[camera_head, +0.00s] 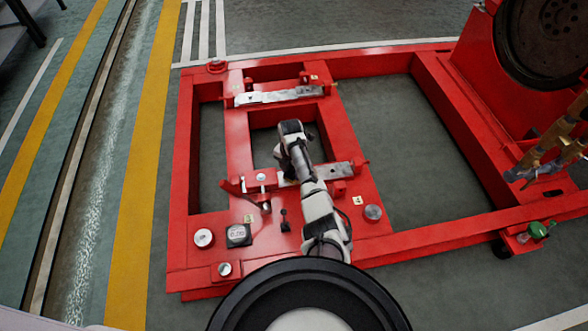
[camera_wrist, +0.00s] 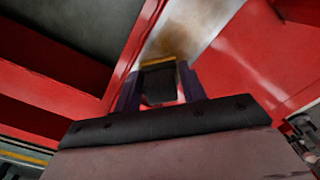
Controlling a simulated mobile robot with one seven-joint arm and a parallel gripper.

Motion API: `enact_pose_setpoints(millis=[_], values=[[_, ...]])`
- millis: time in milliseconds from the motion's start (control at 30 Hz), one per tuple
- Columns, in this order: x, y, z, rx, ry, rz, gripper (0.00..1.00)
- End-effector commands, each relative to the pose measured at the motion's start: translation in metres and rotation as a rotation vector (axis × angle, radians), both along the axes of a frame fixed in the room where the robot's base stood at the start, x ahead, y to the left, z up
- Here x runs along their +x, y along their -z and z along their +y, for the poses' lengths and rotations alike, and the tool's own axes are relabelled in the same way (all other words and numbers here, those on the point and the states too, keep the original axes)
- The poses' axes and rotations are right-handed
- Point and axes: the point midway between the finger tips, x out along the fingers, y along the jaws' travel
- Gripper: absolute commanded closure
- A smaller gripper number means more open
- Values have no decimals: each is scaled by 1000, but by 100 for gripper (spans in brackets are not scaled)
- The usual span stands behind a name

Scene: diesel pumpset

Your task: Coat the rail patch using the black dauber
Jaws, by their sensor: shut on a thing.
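In the wrist view my gripper (camera_wrist: 158,76) is shut on the black dauber (camera_wrist: 159,86), a dark block between its two purple fingers. A yellow-brown edge (camera_wrist: 157,62) shows at the dauber's far end. Just beyond it lies a brownish patch (camera_wrist: 178,42) on the pale metal rail (camera_wrist: 205,22). Dauber tip and patch overlap in the picture; I cannot tell if they touch. In the head view my arm reaches over the nearer metal rail (camera_head: 335,171), and its wrist hides the rail's middle, the gripper and the dauber.
The red frame (camera_head: 210,130) surrounds the rails, with open gaps in it. A second metal rail (camera_head: 280,95) lies farther back. A dark square box (camera_head: 238,235), a small black item (camera_head: 284,219) and round metal pads (camera_head: 373,212) sit on the frame's near side. A dark wheel (camera_head: 550,40) stands at right.

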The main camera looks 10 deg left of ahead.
Motion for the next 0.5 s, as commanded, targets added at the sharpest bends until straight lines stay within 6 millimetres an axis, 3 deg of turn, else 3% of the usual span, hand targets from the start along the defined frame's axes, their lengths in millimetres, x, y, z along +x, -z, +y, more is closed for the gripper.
enact_pose_setpoints(millis=[500], values=[[-4,1,10,0,1,2,77]])
